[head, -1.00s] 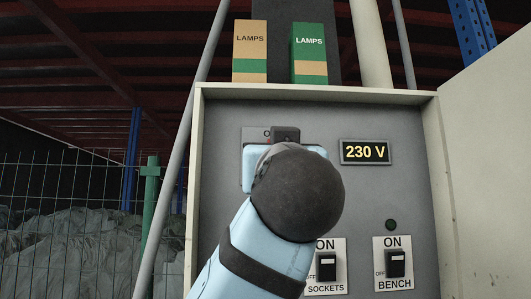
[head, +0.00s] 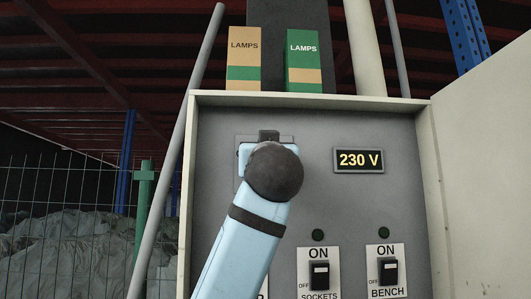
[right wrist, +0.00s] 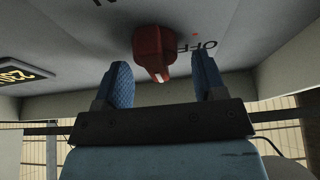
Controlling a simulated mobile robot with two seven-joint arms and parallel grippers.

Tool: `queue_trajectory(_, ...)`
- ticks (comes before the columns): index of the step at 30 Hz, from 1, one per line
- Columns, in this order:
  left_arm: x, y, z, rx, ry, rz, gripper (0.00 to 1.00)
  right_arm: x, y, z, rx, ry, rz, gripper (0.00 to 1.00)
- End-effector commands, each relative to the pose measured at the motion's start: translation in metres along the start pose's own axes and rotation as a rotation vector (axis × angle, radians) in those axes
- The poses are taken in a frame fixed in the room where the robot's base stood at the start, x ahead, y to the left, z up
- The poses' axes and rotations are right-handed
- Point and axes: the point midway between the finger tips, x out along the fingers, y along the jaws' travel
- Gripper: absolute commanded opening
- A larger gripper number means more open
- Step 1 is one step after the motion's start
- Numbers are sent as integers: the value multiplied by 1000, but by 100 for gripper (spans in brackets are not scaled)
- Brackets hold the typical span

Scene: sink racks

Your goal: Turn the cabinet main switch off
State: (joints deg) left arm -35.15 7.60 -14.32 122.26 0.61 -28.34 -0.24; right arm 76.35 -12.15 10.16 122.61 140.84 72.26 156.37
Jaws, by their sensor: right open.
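The main switch is a red knob (right wrist: 152,50) on the grey cabinet panel, with a white mark on its near end. In the right wrist view it sits between the two blue fingers of my right gripper (right wrist: 161,60), with gaps visible on both sides. An OFF label (right wrist: 198,47) shows beside the right finger; another dark label is cut off at the top edge. The gripper is open. In the head view my right arm hides the switch at the upper left of the cabinet (head: 315,111). My left gripper is not in view.
A 230 V display (head: 358,160) is right of my arm. Below are the sockets switch (head: 319,274) and bench switch (head: 388,271), both with ON labels above. The open cabinet door (head: 485,170) stands at right. Two LAMPS boxes (head: 244,60) (head: 303,60) stand on top.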

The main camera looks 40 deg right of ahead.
Motion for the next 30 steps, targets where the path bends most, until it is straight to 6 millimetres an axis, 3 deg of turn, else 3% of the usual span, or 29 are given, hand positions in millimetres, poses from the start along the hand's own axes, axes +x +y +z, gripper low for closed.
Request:
queue_trajectory(2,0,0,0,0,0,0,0,0,0,0,0,0,0,62)
queue_trajectory(8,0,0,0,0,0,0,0,0,0,0,0,0,0,17)
queue_trajectory(20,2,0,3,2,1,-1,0,-1,-2,0,-55,1,-26,17)
queue_trajectory(30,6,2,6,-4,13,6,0,-2,-5,2,-287,2,-125,17)
